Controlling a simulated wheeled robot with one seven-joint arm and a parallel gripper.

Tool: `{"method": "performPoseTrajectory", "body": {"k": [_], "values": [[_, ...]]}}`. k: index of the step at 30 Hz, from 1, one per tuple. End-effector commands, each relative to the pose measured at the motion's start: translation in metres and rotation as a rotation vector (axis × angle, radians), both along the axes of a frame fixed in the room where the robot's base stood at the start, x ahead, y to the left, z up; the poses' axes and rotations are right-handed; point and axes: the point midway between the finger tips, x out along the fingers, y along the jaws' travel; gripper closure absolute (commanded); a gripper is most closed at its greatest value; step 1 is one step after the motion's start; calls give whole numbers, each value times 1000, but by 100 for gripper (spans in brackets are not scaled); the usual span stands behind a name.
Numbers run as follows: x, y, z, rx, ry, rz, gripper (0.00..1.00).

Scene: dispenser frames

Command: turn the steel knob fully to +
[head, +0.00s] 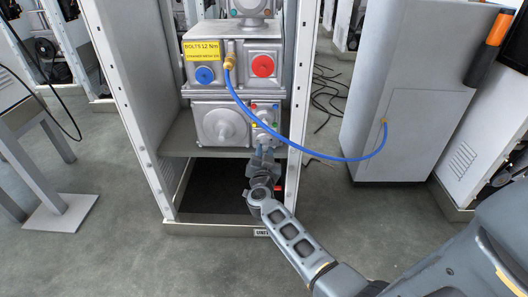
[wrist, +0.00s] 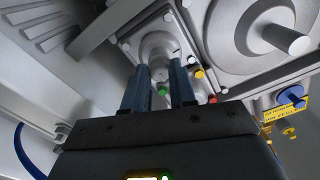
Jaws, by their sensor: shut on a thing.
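The steel knob (wrist: 157,46) is a round grey metal piece on a small square plate in the wrist view. That plate (head: 265,115) shows in the head view on the lower right of the grey housing. My gripper (wrist: 158,75) has one dark finger on each side of the knob and is shut on it. In the head view my gripper (head: 262,147) reaches up to the plate from below and hides part of it. Small green (wrist: 162,91), yellow (wrist: 198,73) and red (wrist: 212,100) spots sit around the knob. I cannot make out a + mark.
A blue hose (head: 315,155) hangs from a brass fitting (head: 229,57) across to the grey cabinet (head: 400,90), passing near my gripper. A large round cover (head: 222,125) sits left of the plate. Blue (head: 205,75) and red (head: 263,66) discs are above. White frame posts (head: 300,100) flank the housing.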

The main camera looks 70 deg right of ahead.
Motion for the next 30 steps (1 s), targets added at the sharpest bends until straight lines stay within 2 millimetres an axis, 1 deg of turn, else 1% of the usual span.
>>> {"method": "performPoseTrajectory", "body": {"k": [3, 30], "values": [[1, 1, 2, 35, -82, 1, 100], [0, 1, -1, 361, -868, 1, 100]]}}
